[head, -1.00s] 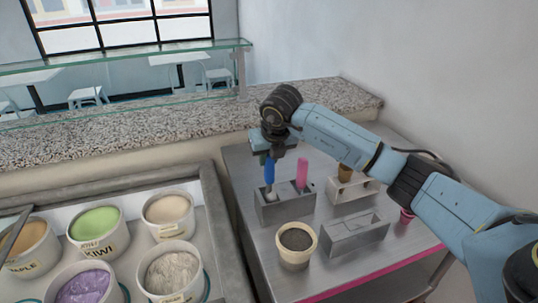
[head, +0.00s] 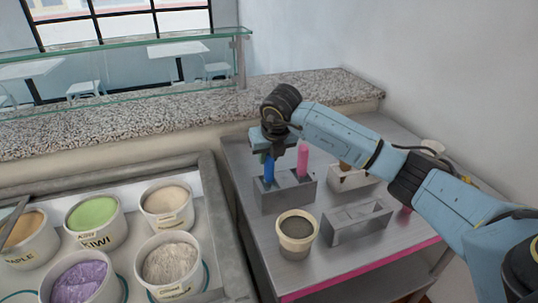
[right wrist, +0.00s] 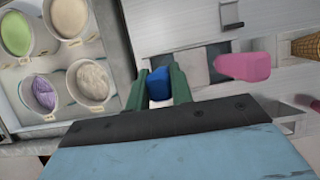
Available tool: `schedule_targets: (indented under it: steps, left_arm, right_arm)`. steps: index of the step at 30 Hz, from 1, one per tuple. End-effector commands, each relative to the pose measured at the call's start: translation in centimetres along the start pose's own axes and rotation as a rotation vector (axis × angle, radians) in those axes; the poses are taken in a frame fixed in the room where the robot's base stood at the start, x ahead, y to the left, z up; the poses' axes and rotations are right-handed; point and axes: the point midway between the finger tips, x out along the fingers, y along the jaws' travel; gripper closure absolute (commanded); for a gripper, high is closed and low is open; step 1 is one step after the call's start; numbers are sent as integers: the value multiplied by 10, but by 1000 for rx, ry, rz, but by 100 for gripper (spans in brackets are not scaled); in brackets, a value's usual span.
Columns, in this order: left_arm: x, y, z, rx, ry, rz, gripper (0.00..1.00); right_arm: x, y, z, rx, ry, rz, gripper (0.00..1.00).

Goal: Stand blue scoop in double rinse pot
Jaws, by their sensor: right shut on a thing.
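The blue scoop (head: 269,170) is upright, its handle held from above by my right gripper (head: 270,148). Its lower end is inside the left compartment of the grey double rinse pot (head: 288,199), hidden by the pot's walls. I cannot tell whether it touches the bottom. A pink scoop (head: 303,160) stands in the right compartment. In the right wrist view, my right gripper's green fingers (right wrist: 160,88) are shut on the blue handle (right wrist: 159,81), with the pink handle (right wrist: 243,67) to the right. My left gripper is out of view.
A cream tub (head: 297,238) stands in front of the pot, and another grey two-slot pot (head: 357,222) is to its right. A pale holder (head: 352,180) sits behind, partly covered by my arm. Ice cream tubs, including kiwi (head: 94,216), fill the freezer at left.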

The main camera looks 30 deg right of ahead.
Motion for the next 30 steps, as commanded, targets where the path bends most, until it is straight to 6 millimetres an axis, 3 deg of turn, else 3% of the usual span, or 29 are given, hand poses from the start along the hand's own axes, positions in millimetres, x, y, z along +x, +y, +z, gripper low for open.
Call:
schedule_targets:
  steps: [8, 9, 15, 24, 30]
  left_arm:
    - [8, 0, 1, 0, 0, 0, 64]
    - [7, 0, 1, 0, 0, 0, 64]
    - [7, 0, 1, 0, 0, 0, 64]
    - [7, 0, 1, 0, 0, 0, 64]
    - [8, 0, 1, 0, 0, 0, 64]
  right_arm:
    - [9, 0, -4, 0, 0, -1, 100]
    - [9, 0, -4, 0, 0, 0, 75]
    - [8, 0, -4, 0, 0, 0, 52]
    - [5, 0, -4, 0, 0, 0, 52]
    - [-22, 0, -3, -1, -4, 0, 52]
